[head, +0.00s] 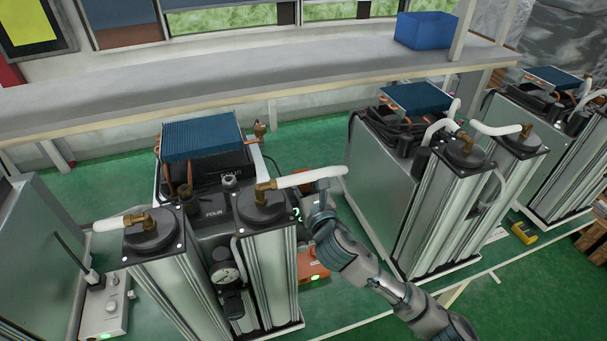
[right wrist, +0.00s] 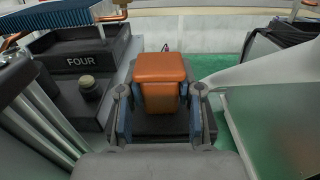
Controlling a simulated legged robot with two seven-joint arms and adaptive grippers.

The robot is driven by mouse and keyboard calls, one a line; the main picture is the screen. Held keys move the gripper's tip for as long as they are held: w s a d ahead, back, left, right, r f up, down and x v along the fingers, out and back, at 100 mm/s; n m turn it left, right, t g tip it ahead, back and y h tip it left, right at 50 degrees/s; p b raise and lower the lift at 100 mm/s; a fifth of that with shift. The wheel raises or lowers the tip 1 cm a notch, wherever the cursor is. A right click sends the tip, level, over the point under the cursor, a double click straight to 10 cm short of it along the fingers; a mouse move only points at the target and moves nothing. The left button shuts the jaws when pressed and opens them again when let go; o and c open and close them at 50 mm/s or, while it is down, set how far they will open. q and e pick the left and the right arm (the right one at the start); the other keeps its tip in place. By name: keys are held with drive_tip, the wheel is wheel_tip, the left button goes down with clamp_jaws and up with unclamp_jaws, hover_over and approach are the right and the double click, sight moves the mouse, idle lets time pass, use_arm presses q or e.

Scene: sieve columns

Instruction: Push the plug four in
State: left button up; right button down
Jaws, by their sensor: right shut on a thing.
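My right gripper (head: 316,205) reaches in from the lower right to the right side of a column unit (head: 267,280). In the right wrist view, my right gripper (right wrist: 160,91) is shut on an orange plug (right wrist: 162,68), with one finger on each side of it. A dark block lies around and below the plug. The label FOUR (right wrist: 84,61) is on a black housing to the left of the plug. The plug's far end and any socket are hidden, so I cannot tell how deep it sits. My left gripper is not in view.
An orange box (head: 312,264) with a green light is partly hidden behind my right arm. A second column unit (head: 440,210) stands close on the right. White hoses (head: 312,177) cross above my gripper. A grey box (head: 104,310) with a cable sits at lower left.

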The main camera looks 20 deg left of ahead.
drive_tip(key=c, duration=0.8)
unclamp_jaws()
drive_tip(key=shift+w+f, duration=0.1)
drive_tip(key=shift+f, duration=0.25)
drive_tip(key=shift+o, duration=0.2)
drive_tip(key=shift+w+a, duration=0.1)
drive_tip(key=shift+a, duration=0.05)
drive_tip(key=v, duration=1.1)
drive_tip(key=shift+s+d, duration=0.25)
drive_tip(key=shift+d, duration=0.05)
drive_tip(key=shift+a, duration=0.1)
